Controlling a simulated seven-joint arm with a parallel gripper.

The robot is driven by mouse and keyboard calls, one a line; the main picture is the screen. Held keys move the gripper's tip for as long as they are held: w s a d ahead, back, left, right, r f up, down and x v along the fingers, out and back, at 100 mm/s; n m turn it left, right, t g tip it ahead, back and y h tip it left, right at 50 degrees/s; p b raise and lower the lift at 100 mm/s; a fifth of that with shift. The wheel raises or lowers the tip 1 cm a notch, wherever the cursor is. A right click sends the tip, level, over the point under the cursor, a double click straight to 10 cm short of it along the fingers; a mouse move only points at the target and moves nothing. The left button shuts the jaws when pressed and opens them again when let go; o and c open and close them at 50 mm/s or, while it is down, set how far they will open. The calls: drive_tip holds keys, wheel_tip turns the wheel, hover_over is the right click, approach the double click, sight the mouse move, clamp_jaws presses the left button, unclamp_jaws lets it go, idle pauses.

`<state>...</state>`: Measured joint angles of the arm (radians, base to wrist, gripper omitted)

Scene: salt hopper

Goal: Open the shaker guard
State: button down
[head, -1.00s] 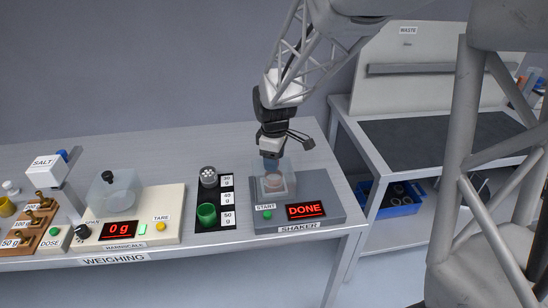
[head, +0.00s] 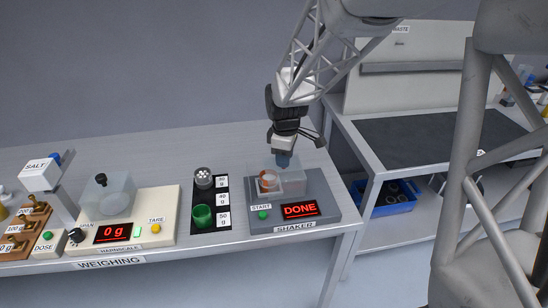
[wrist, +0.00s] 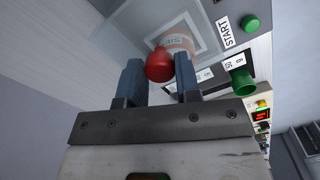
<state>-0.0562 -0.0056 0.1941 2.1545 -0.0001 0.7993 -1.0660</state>
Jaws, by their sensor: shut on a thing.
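The shaker (head: 325,195) is a grey unit with a red DONE display (head: 300,210) and a green START button (head: 263,215). My gripper (head: 284,160) is at the back of the guard. In the wrist view my gripper (wrist: 159,70) is shut on the guard's red knob (wrist: 160,64). The knob is hidden in the head view.
Left of the shaker are a green cup (head: 202,215), a grey container with a dotted top (head: 203,178) and the weighing scale (head: 125,228). A side bench (head: 430,135) with a blue bin (head: 390,198) below stands at right.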

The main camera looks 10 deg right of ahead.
drive_tip(key=d, duration=0.7)
drive_tip(key=c, duration=0.8)
unclamp_jaws()
drive_tip(key=shift+r, duration=0.15)
wheel_tip(320, 180, up, 8)
drive_tip(key=shift+f, duration=0.2)
drive_tip(key=shift+s, duration=0.1)
